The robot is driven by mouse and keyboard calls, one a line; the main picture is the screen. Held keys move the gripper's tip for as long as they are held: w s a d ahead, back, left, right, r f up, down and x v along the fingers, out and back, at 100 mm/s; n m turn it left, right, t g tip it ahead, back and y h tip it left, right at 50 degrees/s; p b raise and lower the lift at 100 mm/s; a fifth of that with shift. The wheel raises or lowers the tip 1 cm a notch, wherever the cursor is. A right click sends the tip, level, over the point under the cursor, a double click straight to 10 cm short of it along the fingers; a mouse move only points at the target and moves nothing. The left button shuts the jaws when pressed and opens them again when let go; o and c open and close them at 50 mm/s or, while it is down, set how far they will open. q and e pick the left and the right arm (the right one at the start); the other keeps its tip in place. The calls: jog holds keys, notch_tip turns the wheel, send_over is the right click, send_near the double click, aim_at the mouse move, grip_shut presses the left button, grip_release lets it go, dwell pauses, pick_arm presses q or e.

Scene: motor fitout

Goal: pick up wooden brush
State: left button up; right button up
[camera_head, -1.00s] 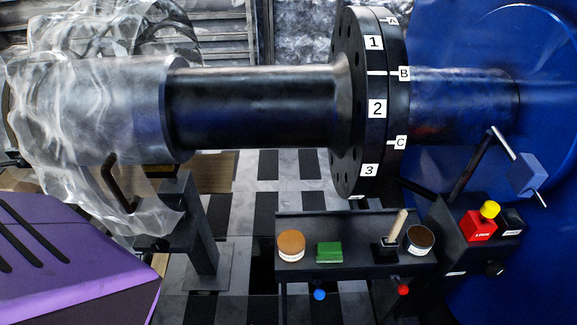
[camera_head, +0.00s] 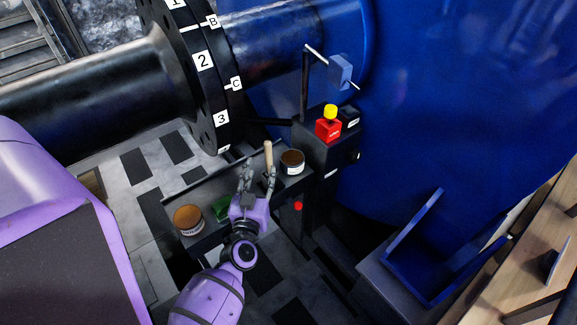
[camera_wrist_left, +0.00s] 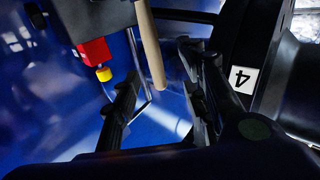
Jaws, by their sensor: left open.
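The wooden brush (camera_head: 268,154) stands upright at the tray, with its pale handle pointing up; its lower end is hidden behind my gripper. My left gripper (camera_head: 258,176) is open above the tray, its fingers close to the handle. In the left wrist view, the brush handle (camera_wrist_left: 150,45) comes down from the top edge, and its end lies between the two open fingers of my left gripper (camera_wrist_left: 160,80). I cannot tell whether a finger touches it. My right gripper is not in view.
The dark tray (camera_head: 205,182) also holds an orange-topped tin (camera_head: 188,219), a green block (camera_head: 221,208) and a dark-filled tin (camera_head: 292,162). A red box with a yellow button (camera_head: 329,128) stands behind. The numbered flange (camera_head: 205,75) and shaft are above left.

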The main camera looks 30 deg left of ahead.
aim_at(268, 156)
pick_arm(q)
jog(key=x, duration=0.7)
jog(key=shift+w+d+r, duration=0.15)
jog(key=shift+w+r, duration=0.1)
jog(key=shift+w, duration=0.3)
jog(key=shift+c, duration=0.4)
grip_shut()
